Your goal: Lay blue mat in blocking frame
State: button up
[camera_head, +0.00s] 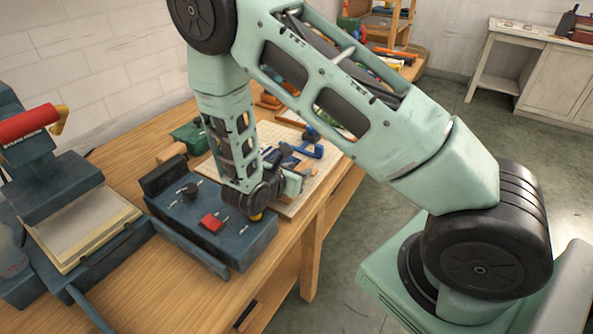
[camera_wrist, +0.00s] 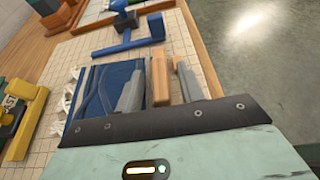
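The blue mat (camera_wrist: 100,88) shows in the wrist view as a dark blue piece with curved lines, left of my fingers and partly hidden by my gripper's dark edge. It lies over a pale gridded board (camera_wrist: 205,50), which I take as the blocking frame; the board also shows in the head view (camera_head: 222,168). My gripper (camera_wrist: 160,88) is low over the board. Its two grey fingers stand apart, with a narrow wooden piece (camera_wrist: 161,72) between them. I cannot tell whether they press on it. In the head view my arm hides much of the area.
Blue clamp-like pieces (camera_wrist: 128,42) stand on the board's far part. A yellow and green tool (camera_wrist: 25,122) is at left. In the head view, a dark blue box with a red button (camera_head: 211,222) and a red-handled press (camera_head: 30,122) stand on the wooden bench (camera_head: 175,300).

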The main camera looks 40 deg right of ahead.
jog(key=b+v, duration=0.1)
jog(key=v, duration=1.1)
jog(key=shift+r, duration=0.1)
jog(key=s+a+r+m+g+y, duration=0.2)
jog(key=s+a+r+m+y, duration=0.3)
jog(key=s, duration=0.5)
jog(key=s+a+r+m+g+y, duration=0.2)
jog(key=s+a+r+m+y, duration=0.4)
jog(key=s+a+m+y, duration=0.2)
jog(key=shift+s+a+r+m+g, duration=0.25)
jog(key=shift+s+a+m, duration=0.35)
jog(key=shift+s, duration=0.6)
jog(key=shift+d, duration=0.1)
jog(key=shift+r, duration=0.15)
